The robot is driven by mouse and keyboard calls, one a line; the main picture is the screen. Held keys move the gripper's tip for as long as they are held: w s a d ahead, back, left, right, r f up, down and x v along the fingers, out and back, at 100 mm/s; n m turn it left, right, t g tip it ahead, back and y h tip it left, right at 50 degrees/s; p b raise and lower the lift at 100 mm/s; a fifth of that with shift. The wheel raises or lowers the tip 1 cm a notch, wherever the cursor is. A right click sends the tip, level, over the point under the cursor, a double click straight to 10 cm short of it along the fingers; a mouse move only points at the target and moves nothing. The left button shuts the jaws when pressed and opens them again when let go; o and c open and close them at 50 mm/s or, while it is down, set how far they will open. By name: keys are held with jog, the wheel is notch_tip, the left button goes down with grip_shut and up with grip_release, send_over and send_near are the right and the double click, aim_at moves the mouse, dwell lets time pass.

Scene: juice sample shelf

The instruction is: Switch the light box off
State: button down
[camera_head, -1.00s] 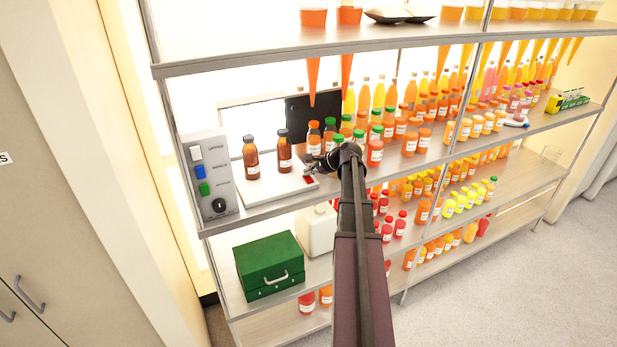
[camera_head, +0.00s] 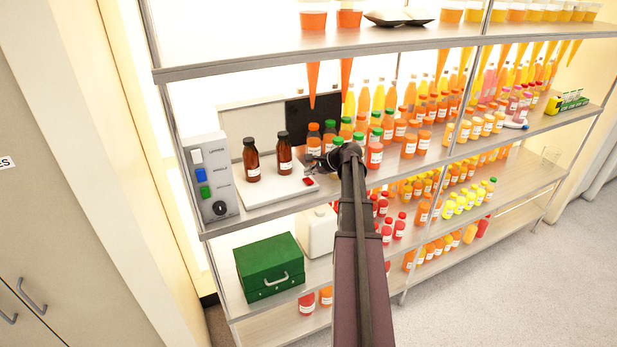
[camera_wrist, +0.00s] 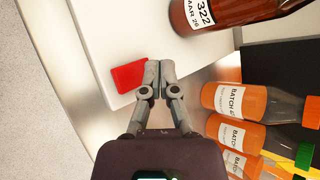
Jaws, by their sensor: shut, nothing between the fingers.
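The light box has a white base (camera_head: 262,195) and an upright panel (camera_head: 236,122) on the middle shelf. The panel looks dull cream and unlit. A red rocker switch (camera_head: 308,181) sits at the base's front right corner, and it also shows in the wrist view (camera_wrist: 129,77). My gripper (camera_head: 309,163) is shut and empty. In the wrist view its fingertips (camera_wrist: 158,72) are right beside the red switch, over the base's edge; I cannot tell whether they touch it. Two brown bottles (camera_head: 251,162) (camera_head: 285,155) stand upright on the base.
A grey control box (camera_head: 227,178) with white, blue and green buttons and a black knob stands left of the light box. Orange batch bottles (camera_wrist: 235,136) stand close to my gripper's right. A black panel (camera_head: 318,110) stands behind. A green case (camera_head: 268,264) is on the shelf below.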

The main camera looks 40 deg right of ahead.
aim_at(309, 180)
jog(key=shift+r, duration=0.1)
dwell(0.3)
jog(key=r+p, duration=0.5)
jog(key=shift+s, duration=0.35)
jog(key=shift+f, duration=0.1)
dwell(0.5)
jog(key=shift+w+a, duration=0.1)
jog(key=shift+a, duration=0.05)
